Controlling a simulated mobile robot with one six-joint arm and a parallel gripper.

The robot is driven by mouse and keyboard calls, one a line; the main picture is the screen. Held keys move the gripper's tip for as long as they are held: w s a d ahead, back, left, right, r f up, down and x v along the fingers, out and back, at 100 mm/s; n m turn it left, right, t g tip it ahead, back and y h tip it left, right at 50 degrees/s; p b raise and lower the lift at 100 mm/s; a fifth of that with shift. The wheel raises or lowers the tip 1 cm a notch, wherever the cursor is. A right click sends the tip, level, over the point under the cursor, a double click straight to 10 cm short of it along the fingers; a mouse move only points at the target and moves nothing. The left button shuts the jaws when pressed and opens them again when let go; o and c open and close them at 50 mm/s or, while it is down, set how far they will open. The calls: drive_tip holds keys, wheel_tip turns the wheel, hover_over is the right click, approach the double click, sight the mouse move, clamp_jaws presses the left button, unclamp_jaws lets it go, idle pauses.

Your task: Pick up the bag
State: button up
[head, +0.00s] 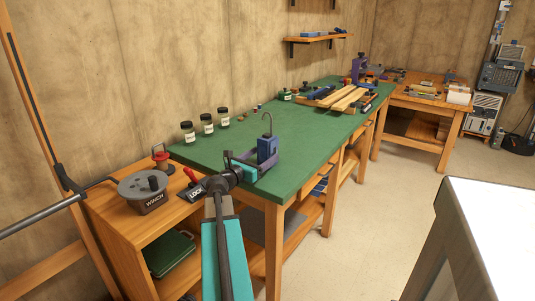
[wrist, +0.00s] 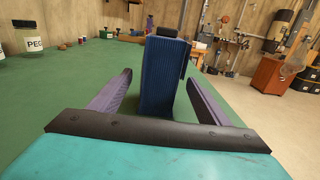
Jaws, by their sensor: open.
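The bag appears to be the dark blue, ribbed, upright block with a black top (wrist: 163,75), standing on the green bench top in the wrist view. In the head view it is the small blue thing (head: 267,148) near the bench's front edge, with a thin grey hook rising at it. My gripper (head: 246,165) is open, with purple fingers low over the bench. In the wrist view the fingers lie left and right of the blue block, with visible gaps on both sides.
The green bench (head: 215,150) is clear around the bag. Several lidded jars (head: 207,124) stand along the wall. A grey winch (head: 143,188) and a red LOCK lever (head: 192,178) are at the near left. Wooden boards (head: 345,98) lie farther back. A white-topped table (head: 490,220) stands at the right.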

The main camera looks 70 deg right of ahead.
drive_tip(key=shift+x, duration=1.9)
drive_tip(key=shift+c, duration=0.4)
drive_tip(key=c, duration=1.3)
drive_tip(key=shift+r, duration=0.15)
